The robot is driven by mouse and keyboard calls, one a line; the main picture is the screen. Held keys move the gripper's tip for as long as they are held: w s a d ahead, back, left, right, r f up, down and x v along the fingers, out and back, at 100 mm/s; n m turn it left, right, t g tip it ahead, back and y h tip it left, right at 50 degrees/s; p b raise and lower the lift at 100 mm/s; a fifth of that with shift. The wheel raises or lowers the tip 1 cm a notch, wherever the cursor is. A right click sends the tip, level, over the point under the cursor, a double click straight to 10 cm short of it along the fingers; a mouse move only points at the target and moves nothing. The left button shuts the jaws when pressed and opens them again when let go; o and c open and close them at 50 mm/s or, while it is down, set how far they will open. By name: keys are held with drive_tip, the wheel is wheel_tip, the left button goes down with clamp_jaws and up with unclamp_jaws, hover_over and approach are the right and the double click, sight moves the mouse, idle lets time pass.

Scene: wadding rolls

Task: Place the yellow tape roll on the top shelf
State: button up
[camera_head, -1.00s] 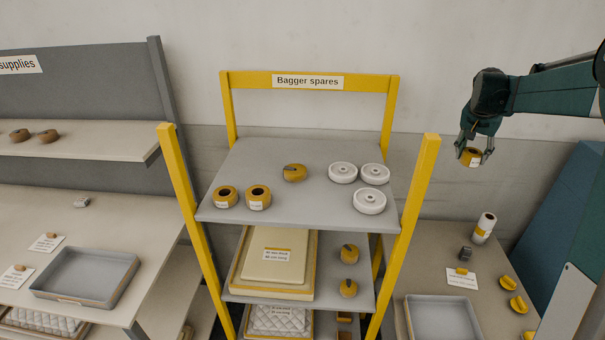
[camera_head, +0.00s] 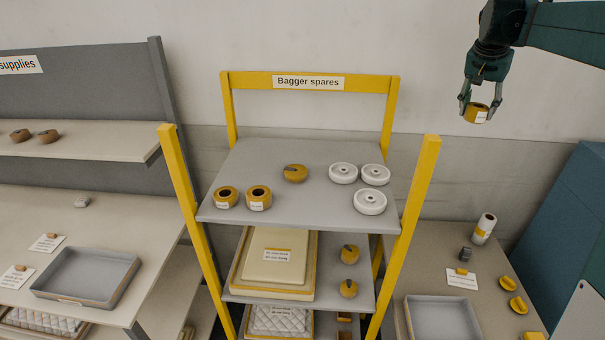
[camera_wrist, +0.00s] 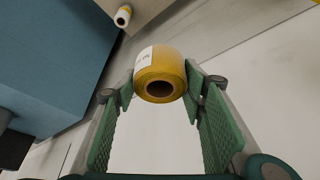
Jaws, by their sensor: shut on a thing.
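My gripper (camera_head: 481,107) is shut on a yellow tape roll (camera_head: 476,113) with a white label, high at the right of the head view. In the wrist view the roll (camera_wrist: 160,77) sits between the fingertips of my gripper (camera_wrist: 158,88), its dark core hole facing the camera. The top shelf (camera_head: 275,165) of the yellow-framed rack marked "Bagger spares" stands left of and below my gripper. On that shelf are two labelled yellow rolls (camera_head: 226,197) at the front left, another yellow roll (camera_head: 295,173) farther back, and three white rolls (camera_head: 343,173) at the right.
Yellow posts (camera_head: 418,185) rise above the rack's front corners. The shelf's middle front is clear. A right table holds a grey tray (camera_head: 443,318), a white roll (camera_head: 484,228) and several yellow items. A grey bench with a tray (camera_head: 84,276) stands left.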

drive_tip(key=s+a+r+n+y+p, duration=0.15)
drive_tip(key=s+a, duration=0.25)
drive_tip(key=a, duration=1.3)
drive_tip(key=s+a+n+p, duration=0.2)
drive_tip(key=s+a, duration=0.3)
drive_tip(key=a, duration=1.1)
drive_tip(key=s+a+f+n+t+y+p, duration=0.1)
drive_tip(key=s+a+f+n+p, duration=0.2)
drive_tip(key=s+a, duration=1.85)
drive_tip(key=shift+n, duration=0.65)
drive_tip(key=shift+w+a+f+b, duration=0.1)
drive_tip(key=shift+w+a+f, duration=0.25)
drive_tip(key=shift+f, duration=0.3)
drive_tip(key=shift+w+a+f+b, duration=0.1)
drive_tip(key=shift+w+a+f, duration=0.15)
drive_tip(key=shift+f, duration=0.35)
drive_tip(key=shift+w+a+f+b, duration=0.1)
drive_tip(key=shift+w+a+f, duration=0.25)
drive_tip(key=shift+f, duration=0.3)
drive_tip(key=shift+w+d+f, duration=0.1)
drive_tip(key=shift+f, duration=2.8)
drive_tip(key=shift+f, duration=0.1)
